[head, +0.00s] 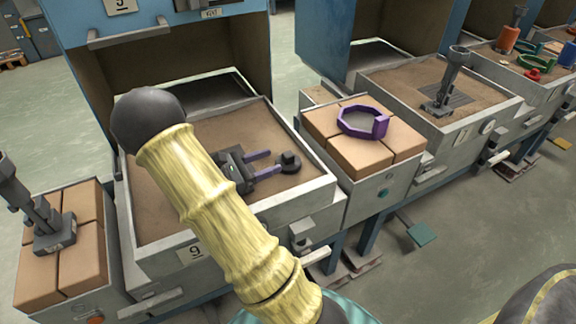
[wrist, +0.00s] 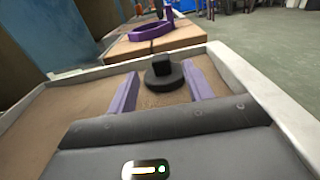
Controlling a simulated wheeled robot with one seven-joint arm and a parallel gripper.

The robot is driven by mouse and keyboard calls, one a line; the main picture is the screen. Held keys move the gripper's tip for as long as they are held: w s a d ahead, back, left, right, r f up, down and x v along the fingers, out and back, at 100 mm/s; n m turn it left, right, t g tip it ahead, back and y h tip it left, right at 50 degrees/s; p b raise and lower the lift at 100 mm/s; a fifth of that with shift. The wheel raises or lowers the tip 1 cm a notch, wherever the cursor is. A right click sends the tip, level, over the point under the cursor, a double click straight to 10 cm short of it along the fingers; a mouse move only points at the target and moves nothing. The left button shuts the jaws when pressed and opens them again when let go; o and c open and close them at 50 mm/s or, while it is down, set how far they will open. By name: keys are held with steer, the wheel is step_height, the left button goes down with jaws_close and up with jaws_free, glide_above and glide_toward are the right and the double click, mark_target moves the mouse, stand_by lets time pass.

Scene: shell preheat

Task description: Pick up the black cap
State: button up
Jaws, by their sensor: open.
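The black cap (head: 290,164) is a dark round disc with a raised knob. It lies on the brown bed of the station marked 9, near its right wall. In the wrist view the cap (wrist: 164,76) is straight ahead, near the level of the fingertips. My gripper (head: 275,161) has two purple fingers, open and empty, pointing at the cap from the left. In the wrist view the fingers (wrist: 161,72) stand on either side of the line to the cap. I cannot tell whether they touch it.
The station's grey rim (head: 315,190) runs close beyond the cap. A purple ring (head: 352,121) lies on the tan blocks (head: 345,150) to the right. Dark clamp-like tools stand at the far left (head: 52,235) and on the farther bed (head: 447,90). My arm covers part of the bed.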

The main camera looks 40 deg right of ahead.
mark_target(284, 156)
steer(key=shift+x, duration=0.95)
steer(key=shift+w+a, duration=0.1)
steer(key=shift+a, duration=0.05)
steer(key=b+x, duration=0.1)
steer(key=x, duration=0.4)
steer(key=shift+s, duration=0.25)
steer(key=shift+w, duration=0.1)
steer(key=c, duration=1.1)
